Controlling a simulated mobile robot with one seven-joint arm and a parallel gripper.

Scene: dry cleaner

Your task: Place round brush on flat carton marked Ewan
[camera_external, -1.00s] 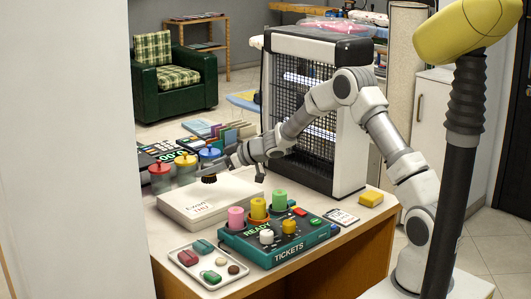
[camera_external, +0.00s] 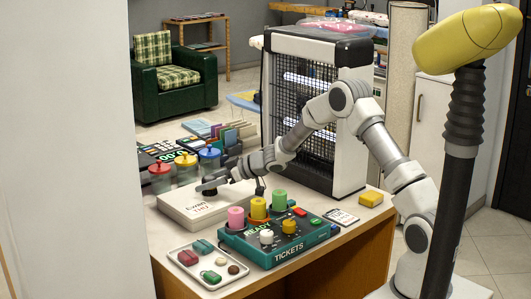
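The flat carton marked Ewan (camera_external: 180,206) is a white, low box lying on the counter, with a handwritten label on its near side. The round brush (camera_external: 210,192) is small and dark, and shows just under my gripper, low over the carton's top. I cannot tell whether its underside touches the carton. My gripper (camera_external: 208,186) reaches in from the right and appears shut on the brush; its fingers are small and partly merge with the brush in this view.
A green READY/TICKETS box (camera_external: 277,240) with coloured cylinders stands right of the carton. A white tray (camera_external: 207,284) with small items lies in front. Jars with red, yellow and blue lids (camera_external: 185,160) stand close behind. A tall caged lamp unit (camera_external: 318,100) stands behind my arm.

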